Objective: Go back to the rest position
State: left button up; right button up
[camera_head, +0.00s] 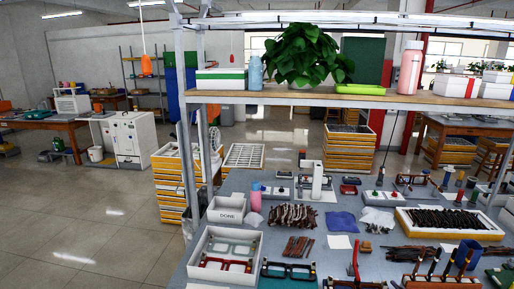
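Neither of my grippers shows in the head view, and no arm of mine can be made out. Below the camera is a grey workbench (340,242). At its front left is a white tray (192,262) holding a pale green eyeglass frame (231,247) and a red eyeglass frame (226,265). A dark eyeglass frame (288,270) lies on the bench to the right of the tray. A white bin marked DONE (227,214) stands behind the tray.
A shelf (300,95) with a plant (302,55) and bottles spans above the bench, held by a metal post (186,140). Tools, cloths and a tray of dark parts (448,221) crowd the bench's right. Stacked yellow drawers (172,185) stand behind. The floor at left is open.

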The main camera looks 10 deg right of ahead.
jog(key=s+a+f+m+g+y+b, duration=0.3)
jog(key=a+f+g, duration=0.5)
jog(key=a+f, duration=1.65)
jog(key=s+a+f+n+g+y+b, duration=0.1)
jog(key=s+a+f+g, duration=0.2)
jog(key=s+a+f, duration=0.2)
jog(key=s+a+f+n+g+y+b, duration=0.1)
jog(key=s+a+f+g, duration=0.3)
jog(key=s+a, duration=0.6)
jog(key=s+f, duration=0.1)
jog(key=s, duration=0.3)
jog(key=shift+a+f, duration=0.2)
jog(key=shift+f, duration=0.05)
